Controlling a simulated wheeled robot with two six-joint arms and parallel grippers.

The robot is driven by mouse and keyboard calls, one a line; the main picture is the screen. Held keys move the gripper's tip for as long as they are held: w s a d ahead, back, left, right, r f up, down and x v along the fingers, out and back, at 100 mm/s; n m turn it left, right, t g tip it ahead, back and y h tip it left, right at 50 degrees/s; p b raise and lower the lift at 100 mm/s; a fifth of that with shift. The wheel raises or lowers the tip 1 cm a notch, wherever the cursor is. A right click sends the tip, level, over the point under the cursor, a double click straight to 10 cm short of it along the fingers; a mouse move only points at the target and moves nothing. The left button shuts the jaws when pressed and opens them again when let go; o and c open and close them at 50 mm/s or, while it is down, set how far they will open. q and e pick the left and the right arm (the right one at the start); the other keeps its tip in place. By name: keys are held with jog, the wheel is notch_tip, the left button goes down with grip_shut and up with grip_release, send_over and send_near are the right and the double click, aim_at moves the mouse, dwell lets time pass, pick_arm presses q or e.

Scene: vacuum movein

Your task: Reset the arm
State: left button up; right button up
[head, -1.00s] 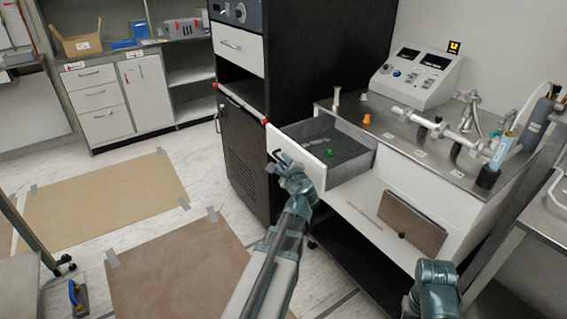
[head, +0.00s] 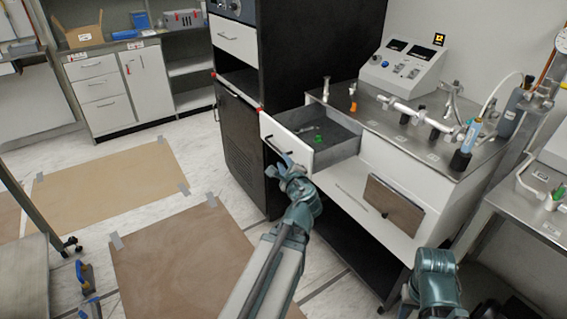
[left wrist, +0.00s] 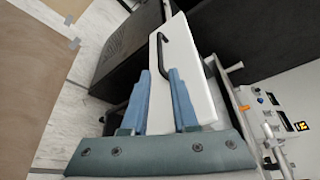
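My left gripper (head: 285,168) is in front of the white drawer (head: 288,142), which stands pulled out under the metal bench top. In the left wrist view its two blue fingers (left wrist: 160,72) are apart with nothing held between them. The black drawer handle (left wrist: 166,50) shows just beyond the fingertips; I cannot tell whether they touch it. A green object (head: 317,139) lies inside the open drawer. A teal part of my right arm (head: 435,280) shows at the lower right; its gripper is not in view.
A tall black cabinet (head: 290,60) stands left of the drawer. The bench top (head: 400,125) bears a control box (head: 402,68), an orange piece (head: 353,105) and metal fittings. A brown panel (head: 394,204) leans below.

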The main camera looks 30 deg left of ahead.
dwell(0.3)
pick_arm(q)
jog(key=s+d+r+n+g+h+p, duration=0.1)
jog(key=s+d+n+g+h+p, duration=0.2)
jog(key=d, duration=0.9)
jog(key=s+d+n+g+h+p, duration=0.3)
jog(key=s+d+n+g+p, duration=0.1)
jog(key=s+d+p, duration=0.4)
jog(key=s+d+r+n+g+h+p, duration=0.1)
jog(key=s+d+n+g+h+p, duration=0.2)
jog(key=d+p, duration=0.5)
jog(key=s+d+n+h, duration=0.1)
jog(key=s+d, duration=0.1)
jog(key=d, duration=0.6)
jog(key=shift+s+r+g+p, duration=0.15)
jog(key=shift+r+g+p, duration=0.15)
jog(key=shift+p, duration=0.1)
